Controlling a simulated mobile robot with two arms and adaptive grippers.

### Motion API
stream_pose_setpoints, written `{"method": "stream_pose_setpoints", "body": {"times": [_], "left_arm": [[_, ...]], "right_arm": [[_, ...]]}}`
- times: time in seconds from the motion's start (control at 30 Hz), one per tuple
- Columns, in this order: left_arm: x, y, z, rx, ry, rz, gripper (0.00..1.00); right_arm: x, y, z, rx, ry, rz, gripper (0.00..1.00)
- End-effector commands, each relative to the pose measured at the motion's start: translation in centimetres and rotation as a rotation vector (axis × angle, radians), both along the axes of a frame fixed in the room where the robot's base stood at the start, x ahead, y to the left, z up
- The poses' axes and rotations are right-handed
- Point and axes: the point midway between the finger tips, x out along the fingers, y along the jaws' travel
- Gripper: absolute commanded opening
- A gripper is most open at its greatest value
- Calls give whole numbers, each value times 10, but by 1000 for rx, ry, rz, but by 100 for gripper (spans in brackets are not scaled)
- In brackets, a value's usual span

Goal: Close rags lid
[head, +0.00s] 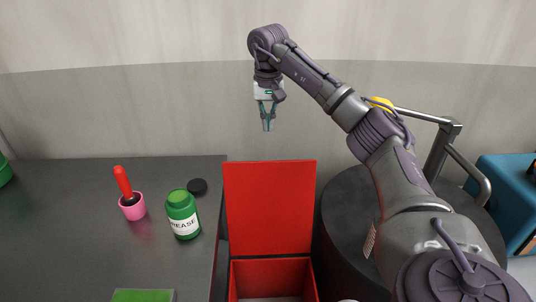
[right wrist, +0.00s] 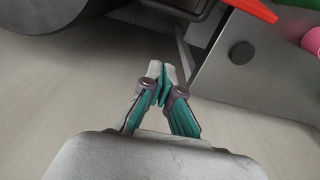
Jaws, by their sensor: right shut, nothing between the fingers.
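The red bin (head: 272,275) stands low between the dark table and a round drum. Its red lid (head: 270,205) is open and stands upright at the bin's back. My right gripper (head: 268,128) hangs fingers down, above the lid's top edge and apart from it in the head view. In the right wrist view the gripper (right wrist: 161,76) has its fingertips together with nothing between them. A red piece (right wrist: 252,9) shows at the top of that view; I cannot tell for sure what it is. My left gripper is not in view.
On the dark table (head: 75,235) stand a green grease jar (head: 183,215), a black cap (head: 197,187) and a pink cup (head: 132,207) with a red-handled tool. The dark drum (head: 345,225) stands close right of the bin. A blue box (head: 505,195) is at far right.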

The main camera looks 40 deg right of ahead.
Motion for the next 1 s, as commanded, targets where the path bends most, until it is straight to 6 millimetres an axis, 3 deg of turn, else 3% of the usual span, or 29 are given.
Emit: {"method": "stream_pose_setpoints", "body": {"times": [0.17, 0.57, 0.63, 1.0], "left_arm": [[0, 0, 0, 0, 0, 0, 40], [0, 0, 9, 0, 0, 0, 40], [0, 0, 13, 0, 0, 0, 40], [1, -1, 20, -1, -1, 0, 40]], "right_arm": [[1, -1, -19, 0, 3, 0, 0], [6, -6, -103, 2, 4, -1, 0], [-2, 1, -95, -1, -2, 3, 0], [-23, 19, -90, 0, 0, 0, 0]]}}
